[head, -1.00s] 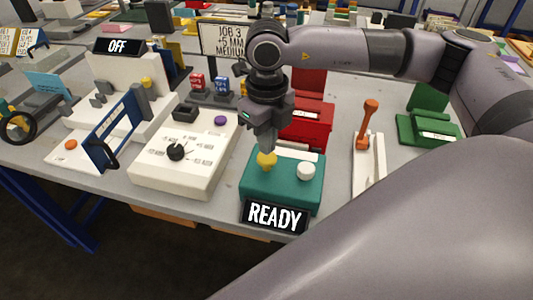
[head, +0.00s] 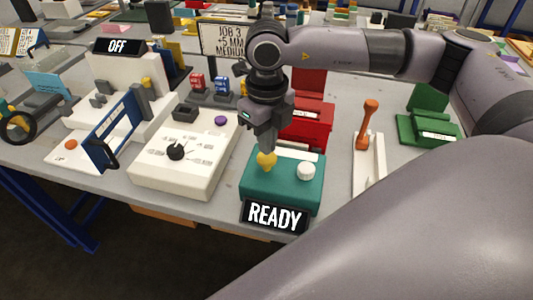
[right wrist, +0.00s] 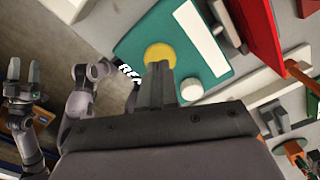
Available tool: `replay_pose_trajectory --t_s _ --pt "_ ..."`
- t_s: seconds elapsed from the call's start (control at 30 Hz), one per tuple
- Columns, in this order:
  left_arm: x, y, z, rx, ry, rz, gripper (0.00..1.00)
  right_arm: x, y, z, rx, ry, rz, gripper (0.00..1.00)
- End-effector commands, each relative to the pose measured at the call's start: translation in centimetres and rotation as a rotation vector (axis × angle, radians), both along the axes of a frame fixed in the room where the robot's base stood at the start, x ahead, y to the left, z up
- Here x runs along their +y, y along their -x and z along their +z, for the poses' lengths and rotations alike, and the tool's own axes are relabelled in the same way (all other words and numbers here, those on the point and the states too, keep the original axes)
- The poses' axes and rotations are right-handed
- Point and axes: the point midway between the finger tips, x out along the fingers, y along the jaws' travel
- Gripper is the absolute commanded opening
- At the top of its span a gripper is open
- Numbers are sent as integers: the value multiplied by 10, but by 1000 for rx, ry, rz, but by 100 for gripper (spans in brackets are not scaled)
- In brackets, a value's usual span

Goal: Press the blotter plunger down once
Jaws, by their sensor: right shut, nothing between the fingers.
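A teal box (head: 255,187) stands at the front edge of the table with a yellow plunger (head: 266,162) and a white round knob (head: 306,170) on top. In the right wrist view the plunger (right wrist: 160,54) is a yellow disc partly hidden by my fingers. My right gripper (head: 265,150) points down, shut and empty, with its fingertips at the top of the plunger. I cannot tell whether they touch it. My left gripper (right wrist: 24,70) shows only in the right wrist view, at the far left, open and away from the box.
A READY sign (head: 274,216) is on the box's front. A white panel with a black dial (head: 176,152) is to the left, a red box (head: 308,125) behind, and an orange-handled lever (head: 368,125) to the right. Bare table shows between the box and lever.

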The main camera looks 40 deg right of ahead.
Motion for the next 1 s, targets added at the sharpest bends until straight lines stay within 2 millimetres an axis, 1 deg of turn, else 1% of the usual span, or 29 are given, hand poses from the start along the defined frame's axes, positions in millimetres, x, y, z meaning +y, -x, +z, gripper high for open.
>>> replay_pose_trajectory --t_s 1.0 --pt "0 0 -23 1 0 0 63 0 0 -26 1 0 0 0"
